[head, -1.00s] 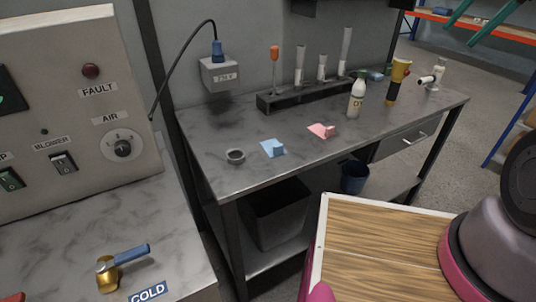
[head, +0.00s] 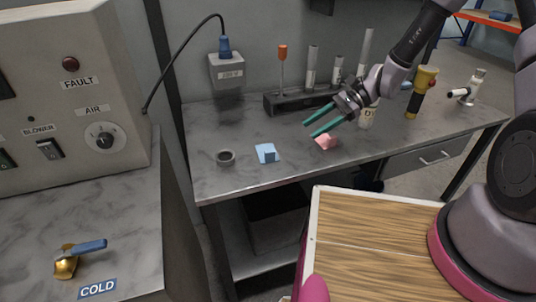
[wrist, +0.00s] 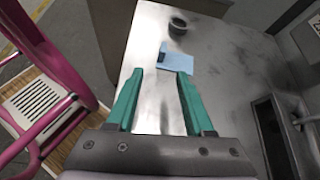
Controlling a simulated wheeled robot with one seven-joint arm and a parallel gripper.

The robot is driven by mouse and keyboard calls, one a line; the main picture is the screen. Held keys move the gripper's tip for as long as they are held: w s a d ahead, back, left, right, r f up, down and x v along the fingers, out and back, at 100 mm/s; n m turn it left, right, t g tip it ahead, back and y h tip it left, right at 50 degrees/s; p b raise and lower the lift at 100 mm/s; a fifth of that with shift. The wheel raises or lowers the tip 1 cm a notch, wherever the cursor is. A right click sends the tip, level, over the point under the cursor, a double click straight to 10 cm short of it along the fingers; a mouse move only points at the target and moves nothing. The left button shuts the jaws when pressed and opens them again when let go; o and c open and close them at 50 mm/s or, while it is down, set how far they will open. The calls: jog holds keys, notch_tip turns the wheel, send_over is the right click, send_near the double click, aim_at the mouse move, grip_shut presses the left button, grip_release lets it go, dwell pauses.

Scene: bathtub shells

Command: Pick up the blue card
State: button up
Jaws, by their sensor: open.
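The blue card (head: 266,153) lies on the grey metal workbench, with a small raised block-like part on it. It also shows in the wrist view (wrist: 176,60), just beyond the fingertips. My gripper (head: 314,126) has green fingers and is open and empty.
A small dark ring-shaped cup (head: 226,157) stands left of the blue card. A black rack (head: 300,101) with tubes and an orange-handled tool is behind. A white bottle (head: 366,117) and yellow-topped torch (head: 421,90) stand to the right. The bench (head: 225,185) is bare near its front edge.

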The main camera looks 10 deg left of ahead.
jog(key=m+y, duration=0.1)
jog(key=m, duration=0.1)
send_near(270, 151)
jog(key=shift+g+y, duration=0.3)
jog(key=a+f, duration=0.1)
jog(key=s+f, duration=0.1)
jog(key=a+f, duration=0.1)
jog(key=shift+s+a+f, duration=0.2)
jog(key=shift+s+a, duration=0.1)
jog(key=shift+w+x, duration=0.1)
jog(key=shift+x, duration=1.5)
jog(key=shift+w+x, duration=0.15)
jog(key=shift+x, duration=1.4)
jog(key=shift+a+r, duration=0.2)
grip_shut()
